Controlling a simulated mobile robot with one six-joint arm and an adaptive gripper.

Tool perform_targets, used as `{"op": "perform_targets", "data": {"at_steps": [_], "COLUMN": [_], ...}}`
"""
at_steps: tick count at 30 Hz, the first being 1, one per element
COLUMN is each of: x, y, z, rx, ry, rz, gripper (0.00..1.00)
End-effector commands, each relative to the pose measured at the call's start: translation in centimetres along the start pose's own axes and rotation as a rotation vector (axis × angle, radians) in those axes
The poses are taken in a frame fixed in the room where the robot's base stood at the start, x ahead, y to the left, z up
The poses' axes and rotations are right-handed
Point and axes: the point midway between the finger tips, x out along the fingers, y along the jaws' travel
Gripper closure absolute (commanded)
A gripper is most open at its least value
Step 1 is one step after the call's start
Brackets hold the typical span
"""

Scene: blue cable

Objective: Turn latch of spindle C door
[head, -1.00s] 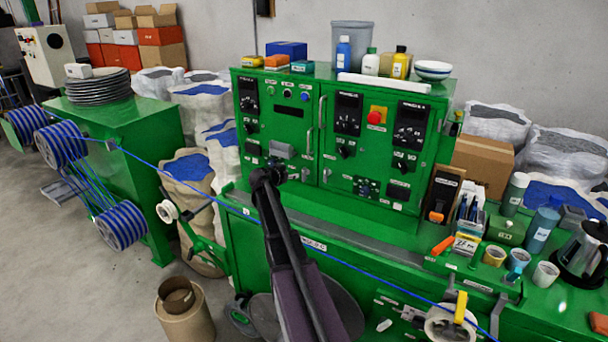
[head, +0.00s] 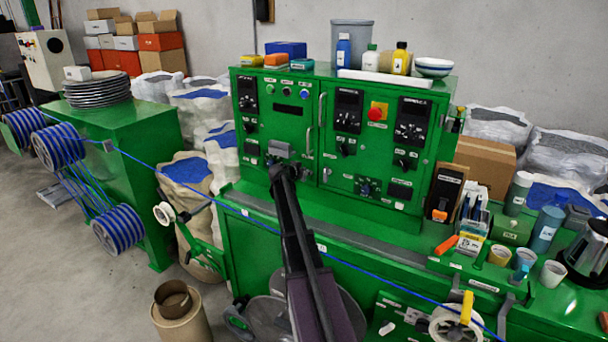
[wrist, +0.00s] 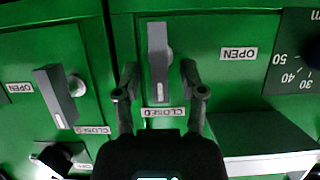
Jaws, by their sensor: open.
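In the wrist view a grey bar-shaped latch (wrist: 158,55) is mounted on a green door panel, its bar roughly vertical in the picture. A CLOSED label (wrist: 163,112) is by its lower end and an OPEN label (wrist: 237,54) is to its right; both read upside down. My gripper (wrist: 159,78) is open, with one finger on each side of the latch's lower part and visible gaps on both sides. In the head view my gripper (head: 283,172) is in front of the green cabinet's left part, and the arm hides the panel behind it.
A second grey latch (wrist: 55,95), tilted, is left of my gripper in the wrist view. A blue cable (head: 375,275) runs across the front of the bench in the head view.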

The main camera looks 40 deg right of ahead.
Motion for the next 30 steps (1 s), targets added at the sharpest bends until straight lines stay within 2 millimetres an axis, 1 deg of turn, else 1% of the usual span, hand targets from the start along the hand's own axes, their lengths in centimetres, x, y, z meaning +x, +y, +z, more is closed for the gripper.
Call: {"op": "perform_targets", "data": {"at_steps": [8,9,11,12,13,14,23,30], "x": [0.04,0.04,0.04,0.04,0.04,0.04,0.06,0.02], "y": [0.02,0.03,0.02,0.02,0.03,0.03,0.07,-0.13], "z": [-0.02,-0.01,-0.01,-0.01,-0.01,-0.01,0.01,0.13], "rx": [0.000,0.000,0.000,0.000,0.000,0.000,-0.005,-0.056], "ry": [0.000,0.000,0.000,0.000,0.000,0.000,-0.001,-0.001], "rz": [0.000,0.000,0.000,0.000,0.000,0.001,0.004,0.025], "gripper": [0.47,0.59,0.77,0.89,0.98,1.00,1.00,1.00]}}
